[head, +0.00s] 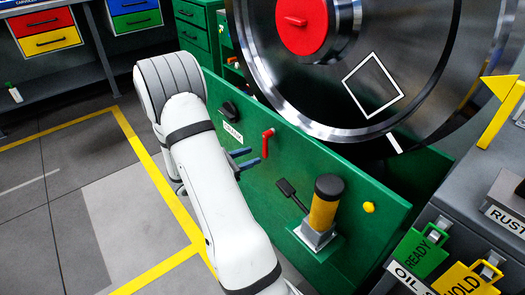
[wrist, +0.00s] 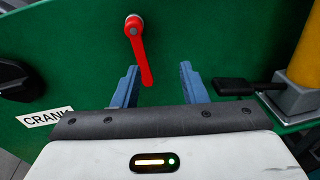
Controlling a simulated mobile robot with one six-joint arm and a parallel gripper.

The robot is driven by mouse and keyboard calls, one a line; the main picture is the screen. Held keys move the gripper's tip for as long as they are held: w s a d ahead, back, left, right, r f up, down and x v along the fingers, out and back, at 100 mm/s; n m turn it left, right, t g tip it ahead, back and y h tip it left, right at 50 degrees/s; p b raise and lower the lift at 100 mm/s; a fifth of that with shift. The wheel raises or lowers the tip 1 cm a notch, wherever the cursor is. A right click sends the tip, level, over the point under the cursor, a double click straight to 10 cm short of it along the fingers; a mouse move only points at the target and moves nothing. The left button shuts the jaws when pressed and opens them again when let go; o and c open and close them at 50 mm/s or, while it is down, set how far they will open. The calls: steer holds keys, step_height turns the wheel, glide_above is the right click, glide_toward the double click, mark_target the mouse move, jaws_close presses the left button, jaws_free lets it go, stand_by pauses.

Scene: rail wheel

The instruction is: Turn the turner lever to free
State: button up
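A red lever (head: 266,144) hangs from a pivot on the green panel (head: 350,192); I take it for the turner lever, though no label on it is readable. In the wrist view the red lever (wrist: 141,52) points down, tilted slightly right, and its lower end shows between my fingertips. My gripper (wrist: 158,68) is open, with a blue finger on each side of the lever end. In the head view my gripper (head: 252,156) is just left of and below the lever. I see no clear contact, and the depth gap is hard to judge.
A black knob (head: 229,111) with a CRANK label is left of the lever. A yellow cylinder (head: 323,210) with a black handle (head: 290,194) stands to the right. A large steel wheel (head: 370,70) rises behind the panel. READY and HOLD tags hang at lower right.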

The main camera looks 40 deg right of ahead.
mark_target(264, 149)
steer(key=d, duration=0.3)
steer(key=d+f+n+t+b, duration=0.1)
steer(key=d, duration=0.2)
steer(key=w+d+f+n+h, duration=0.1)
steer(key=d, duration=0.2)
steer(key=shift+w+f+t+b, duration=0.1)
steer(key=shift+f+t+b, duration=0.05)
steer(key=shift+t+b, duration=0.25)
steer(key=shift+c, duration=0.6)
jaws_close()
